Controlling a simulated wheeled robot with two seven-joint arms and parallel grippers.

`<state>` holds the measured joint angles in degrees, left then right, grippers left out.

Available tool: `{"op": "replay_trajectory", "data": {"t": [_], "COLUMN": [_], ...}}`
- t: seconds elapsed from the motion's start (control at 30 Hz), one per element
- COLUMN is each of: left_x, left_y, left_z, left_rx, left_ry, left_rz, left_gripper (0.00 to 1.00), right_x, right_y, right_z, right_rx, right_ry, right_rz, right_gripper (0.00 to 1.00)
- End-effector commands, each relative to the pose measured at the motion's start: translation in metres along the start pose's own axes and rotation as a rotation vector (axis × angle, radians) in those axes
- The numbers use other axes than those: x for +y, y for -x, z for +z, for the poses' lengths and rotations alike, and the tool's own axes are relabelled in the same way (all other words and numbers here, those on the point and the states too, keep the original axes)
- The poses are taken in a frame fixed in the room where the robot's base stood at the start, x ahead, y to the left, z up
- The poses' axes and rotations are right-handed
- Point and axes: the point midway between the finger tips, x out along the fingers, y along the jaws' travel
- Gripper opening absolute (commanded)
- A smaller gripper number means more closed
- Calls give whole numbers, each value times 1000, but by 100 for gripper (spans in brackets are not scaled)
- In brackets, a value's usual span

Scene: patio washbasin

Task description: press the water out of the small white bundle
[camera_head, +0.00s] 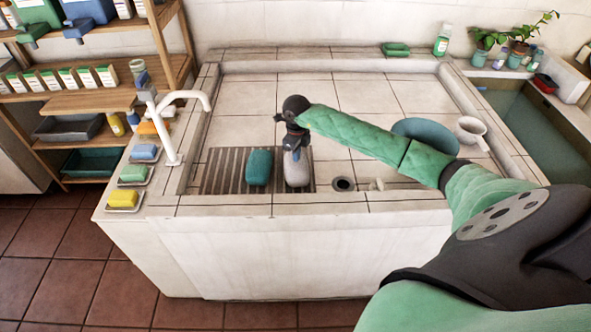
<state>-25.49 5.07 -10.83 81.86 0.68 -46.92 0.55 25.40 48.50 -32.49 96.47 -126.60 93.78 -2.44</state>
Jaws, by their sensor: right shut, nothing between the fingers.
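The small white bundle (298,172) lies on the grooved drain rack (222,172) in the tiled washbasin, beside a teal bundle (259,168) on its left. My right gripper (294,154) points down onto the white bundle from above and covers its far end. It looks shut, with nothing between its fingers, and seems to touch the top of the bundle; exact contact is hard to tell. My left gripper is not in view.
A white tap (178,125) stands at the basin's left, near several soaps on dishes. A drain hole (343,184) lies right of the rack. A teal bowl (425,132) and a white cup (469,129) stand farther right. The basin's rear floor is clear.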

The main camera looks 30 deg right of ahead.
Motion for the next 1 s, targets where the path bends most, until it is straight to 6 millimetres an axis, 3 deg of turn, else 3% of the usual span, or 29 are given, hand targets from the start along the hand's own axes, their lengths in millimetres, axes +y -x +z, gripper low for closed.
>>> {"op": "replay_trajectory", "data": {"t": [1.0], "left_x": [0], "left_y": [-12], "left_z": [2], "left_rx": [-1], "left_ry": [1], "left_rz": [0], "left_gripper": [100], "right_x": [0], "right_y": [-16], "right_z": [0], "right_rx": [1], "right_ry": [0], "right_rz": [0], "right_gripper": [0]}}
